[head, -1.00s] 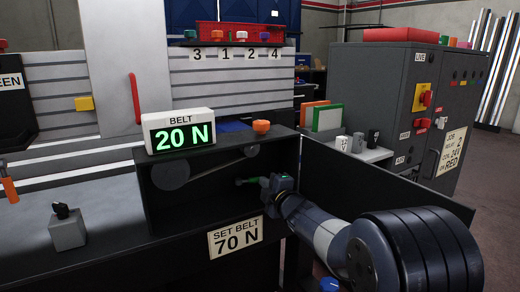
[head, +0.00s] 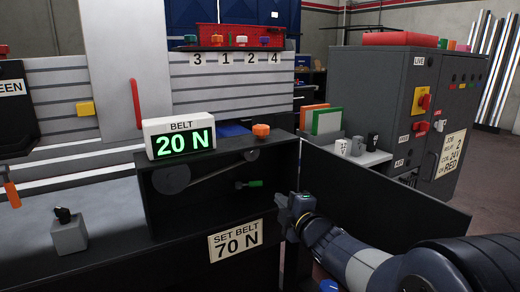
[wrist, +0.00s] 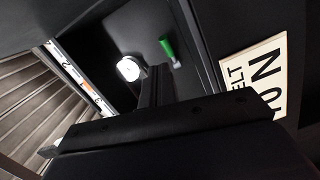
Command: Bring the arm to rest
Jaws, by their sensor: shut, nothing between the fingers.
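My gripper (head: 287,204) is in the head view, in front of the belt housing and right of the sign "SET BELT 70 N" (head: 235,241). It is shut and holds nothing. A green-handled part (head: 254,183) sits on the housing face, left of and above my gripper, apart from it. The wrist view also shows the green handle (wrist: 168,50), beyond the dark gripper body that fills the lower part of that view. The belt display (head: 180,138) reads 20 N.
An orange knob (head: 261,131) sits on top of the belt housing (head: 165,213). An open dark panel (head: 385,190) stands right of the housing, close to my arm. A grey cabinet (head: 385,90) stands behind. A grey block with a black switch (head: 69,235) is on the left bench.

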